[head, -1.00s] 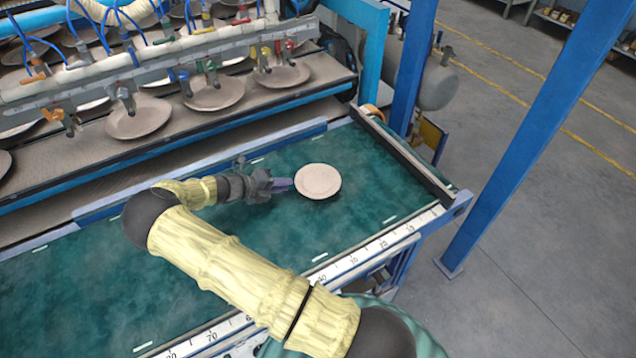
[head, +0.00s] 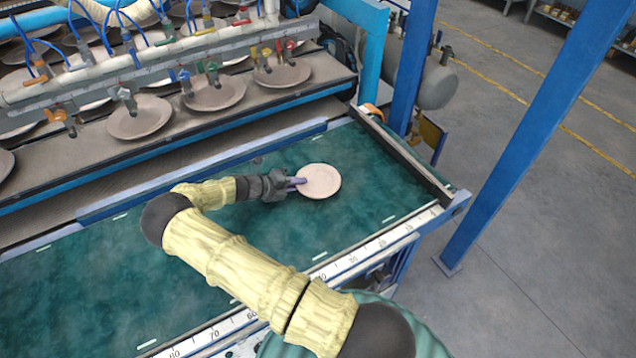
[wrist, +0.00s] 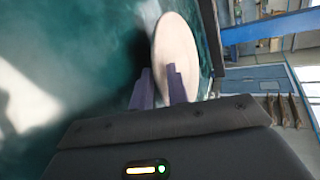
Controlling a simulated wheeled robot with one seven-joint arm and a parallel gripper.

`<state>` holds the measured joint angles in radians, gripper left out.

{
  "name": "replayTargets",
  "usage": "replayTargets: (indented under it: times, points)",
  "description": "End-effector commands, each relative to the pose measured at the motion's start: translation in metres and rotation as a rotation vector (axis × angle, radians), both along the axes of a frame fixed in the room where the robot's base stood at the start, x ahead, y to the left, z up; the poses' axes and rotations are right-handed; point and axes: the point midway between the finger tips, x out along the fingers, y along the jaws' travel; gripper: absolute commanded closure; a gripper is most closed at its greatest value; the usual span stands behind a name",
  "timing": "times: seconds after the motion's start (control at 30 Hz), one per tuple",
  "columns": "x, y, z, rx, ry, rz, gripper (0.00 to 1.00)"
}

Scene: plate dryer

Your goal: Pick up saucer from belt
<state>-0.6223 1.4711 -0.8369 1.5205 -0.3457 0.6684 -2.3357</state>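A round, pale beige saucer (head: 322,180) lies on the green belt (head: 390,190), towards its right end. My gripper (head: 297,183) is low over the belt at the saucer's left edge, its purple fingers reaching the rim. In the wrist view the saucer (wrist: 178,45) appears steeply tilted, just beyond and partly behind the fingers (wrist: 160,85). The fingers are spread apart, with the near rim at the gap between them. I cannot tell whether either finger touches the saucer.
A rack (head: 70,165) with several plates under coloured nozzles runs behind the belt. A dark bar (head: 405,155) closes the belt's right end. Blue posts (head: 535,130) stand to the right. The belt around the saucer is otherwise clear.

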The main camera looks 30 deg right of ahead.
Motion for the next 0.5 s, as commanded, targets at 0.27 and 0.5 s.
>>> replayTargets:
  times: [0.27,0.5]
  points:
    - [0.0,0.0,0.0004,0.0,0.0,0.0,1.0]
    - [0.0001,0.0001,0.0035,0.0,-0.002,-0.001,1.0]
